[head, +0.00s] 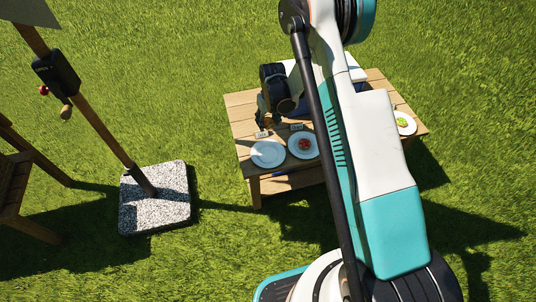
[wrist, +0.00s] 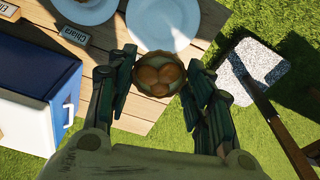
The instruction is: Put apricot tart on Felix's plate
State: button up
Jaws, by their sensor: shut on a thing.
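In the wrist view the apricot tart (wrist: 160,76), a small round crust with orange apricot halves, is between the fingers of my gripper (wrist: 160,68), which is shut on it. An empty white plate (wrist: 162,24) lies just beyond the tart; it is the left plate in the head view (head: 268,154). A second plate (wrist: 85,10) stands beside it, with a name card (wrist: 75,36) that seems to read Chiara. In the head view that plate (head: 293,152) holds a red item. No card reading Felix is legible; a card (head: 262,134) stands behind the empty plate.
A third plate (head: 411,129) with a green item is at the right of the wooden table (head: 240,115). A blue and white cooler box (wrist: 25,70) stands on the table. A parasol pole (head: 105,130) on a speckled base (head: 155,212) stands left of it on grass.

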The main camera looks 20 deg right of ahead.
aim_at(268, 154)
notch_tip(268, 154, down, 20)
jog(key=b, duration=0.6)
jog(key=shift+f+b, duration=0.15)
jog(key=shift+b, duration=0.2)
jog(key=o, duration=1.1)
jog(key=shift+f, duration=0.1)
